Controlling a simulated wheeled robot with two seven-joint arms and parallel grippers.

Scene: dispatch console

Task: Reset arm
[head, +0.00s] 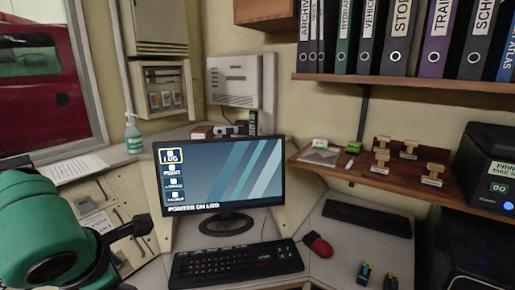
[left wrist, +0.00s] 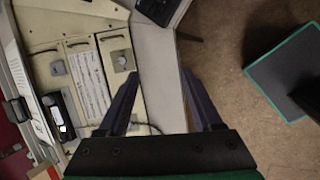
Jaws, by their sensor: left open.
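My left arm (head: 60,235) is a green and dark shape at the lower left of the head view, in front of the left-hand panel. A dark piece at its right end may be part of the gripper, but its fingers are not clear there. In the left wrist view my left gripper (left wrist: 160,74) shows two dark fingers apart with nothing between them. The fingers stand over the edge of the pale desk and panel. My right gripper is in neither view.
A monitor (head: 222,175), keyboard (head: 235,260) and red mouse (head: 318,246) stand on the desk. Stamps (head: 381,160) sit on a wooden shelf at the right, below binders (head: 400,40). In the left wrist view, bare floor (left wrist: 225,45) and a green-edged mat (left wrist: 285,75) lie right.

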